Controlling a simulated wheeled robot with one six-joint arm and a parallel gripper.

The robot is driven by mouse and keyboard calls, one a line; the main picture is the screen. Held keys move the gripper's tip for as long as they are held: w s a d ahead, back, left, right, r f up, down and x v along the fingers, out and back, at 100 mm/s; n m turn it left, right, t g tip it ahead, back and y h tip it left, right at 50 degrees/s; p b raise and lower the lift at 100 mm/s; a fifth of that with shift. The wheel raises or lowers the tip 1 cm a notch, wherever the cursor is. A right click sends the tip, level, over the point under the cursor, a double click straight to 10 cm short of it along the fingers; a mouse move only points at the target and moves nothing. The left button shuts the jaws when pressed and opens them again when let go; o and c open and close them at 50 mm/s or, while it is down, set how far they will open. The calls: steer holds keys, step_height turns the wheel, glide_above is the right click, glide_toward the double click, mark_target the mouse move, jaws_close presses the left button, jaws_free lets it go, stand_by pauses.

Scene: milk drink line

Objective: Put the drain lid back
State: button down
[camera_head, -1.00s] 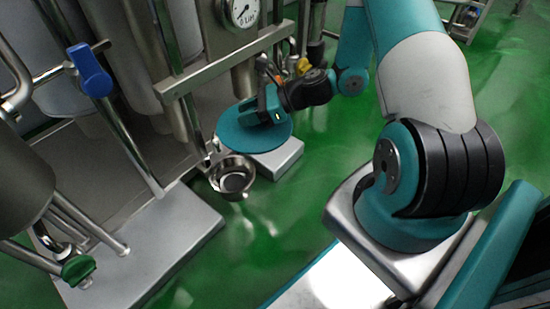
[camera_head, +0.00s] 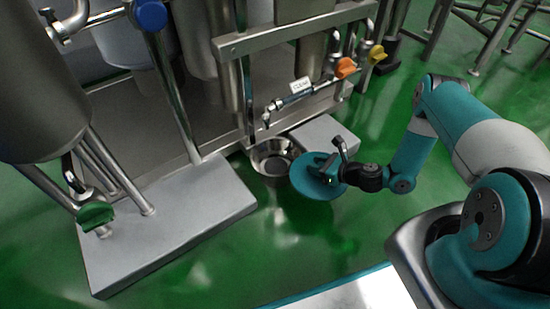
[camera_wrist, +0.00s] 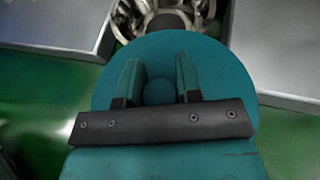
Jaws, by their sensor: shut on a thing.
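The drain lid (camera_head: 306,182) is a flat teal disc. My gripper (camera_head: 332,171) is shut on it and holds it tilted, right beside the drain, at its lower right. In the wrist view my gripper's two fingers (camera_wrist: 159,82) close around the knob at the middle of the lid (camera_wrist: 214,75). The drain (camera_head: 273,163) is a round open silver cup in the green floor. In the wrist view the drain (camera_wrist: 128,22) shows beyond the lid's far edge, partly hidden by it. The lid does not cover the drain.
A grey plinth (camera_head: 165,222) lies left of the drain and a smaller grey block (camera_head: 322,134) behind it. A thin spout pipe (camera_head: 290,100) with an orange valve handle (camera_head: 345,68) hangs above the drain. Green floor (camera_head: 330,235) is clear in front.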

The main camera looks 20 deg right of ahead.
steer(key=w+a+b, duration=0.9)
steer(key=w+a, duration=0.1)
steer(key=w, duration=0.4)
steer(key=shift+a+f, duration=0.2)
steer(key=shift+f, duration=0.15)
steer(key=shift+w, duration=0.1)
steer(key=shift+f+b, duration=0.4)
steer(key=shift+f, duration=0.2)
steer(key=c, duration=0.8)
jaws_free()
